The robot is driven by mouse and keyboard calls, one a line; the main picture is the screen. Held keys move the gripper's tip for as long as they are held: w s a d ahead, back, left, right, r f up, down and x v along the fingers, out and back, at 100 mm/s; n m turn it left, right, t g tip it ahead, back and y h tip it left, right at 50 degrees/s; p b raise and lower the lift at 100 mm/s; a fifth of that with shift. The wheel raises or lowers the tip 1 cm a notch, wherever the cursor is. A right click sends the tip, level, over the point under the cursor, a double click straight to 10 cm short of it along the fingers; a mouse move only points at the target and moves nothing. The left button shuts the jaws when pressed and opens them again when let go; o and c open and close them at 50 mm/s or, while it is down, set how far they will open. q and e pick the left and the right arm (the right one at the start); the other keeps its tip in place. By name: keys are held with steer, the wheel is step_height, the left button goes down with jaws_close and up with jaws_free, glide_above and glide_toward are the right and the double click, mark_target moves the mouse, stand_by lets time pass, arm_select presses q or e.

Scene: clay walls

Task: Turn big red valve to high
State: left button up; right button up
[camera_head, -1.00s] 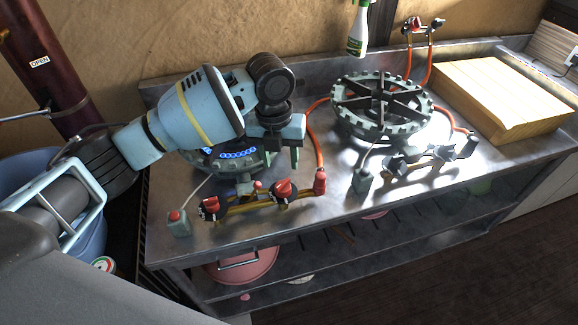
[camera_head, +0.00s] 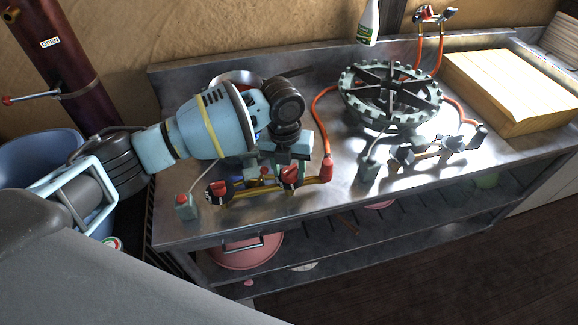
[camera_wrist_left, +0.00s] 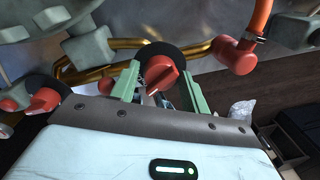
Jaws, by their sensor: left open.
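The big red valve (camera_head: 290,178) is the right-hand red knob on the brass pipe at the front of the left burner. In the left wrist view the red valve (camera_wrist_left: 160,72) sits on a round black disc. My left gripper (camera_head: 291,172) is open over this valve. In the wrist view its green fingers (camera_wrist_left: 160,88) stand on either side of the knob, with gaps visible. A second red knob (camera_head: 218,188) is further left on the pipe and also shows in the wrist view (camera_wrist_left: 42,99). My right gripper is not in view.
An orange hose (camera_head: 322,115) rises from a red fitting right of the valve. A second burner (camera_head: 392,95) and a wooden board (camera_head: 510,88) are to the right on the steel counter (camera_head: 345,195). A small box with a red button (camera_head: 186,207) is at left.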

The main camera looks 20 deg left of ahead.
arm_select(q)
steer(key=c, duration=0.7)
steer(key=shift+r+n+p, duration=0.2)
steer(key=shift+n+p, duration=0.5)
steer(key=shift+n, duration=0.15)
steer(key=shift+r+n+p, duration=0.15)
steer(key=shift+n+p, duration=0.55)
steer(key=shift+n, duration=0.15)
steer(key=n+p, duration=0.1)
steer(key=n, duration=0.1)
steer(key=shift+n+p, duration=0.3)
steer(key=n+p, duration=0.1)
steer(key=n, duration=0.3)
steer(key=shift+s+f+p, duration=0.1)
steer(key=shift+f+p, duration=0.05)
steer(key=shift+p, duration=0.15)
steer(key=shift+f+n+t+y, duration=0.1)
steer(key=shift+n+t+y, duration=0.2)
steer(key=shift+n, duration=0.5)
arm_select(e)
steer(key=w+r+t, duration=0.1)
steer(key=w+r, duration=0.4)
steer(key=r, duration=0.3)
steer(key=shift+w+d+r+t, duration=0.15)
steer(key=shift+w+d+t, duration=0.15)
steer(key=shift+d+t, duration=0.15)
arm_select(q)
steer(key=shift+f+p, duration=0.1)
steer(key=shift+p, duration=0.2)
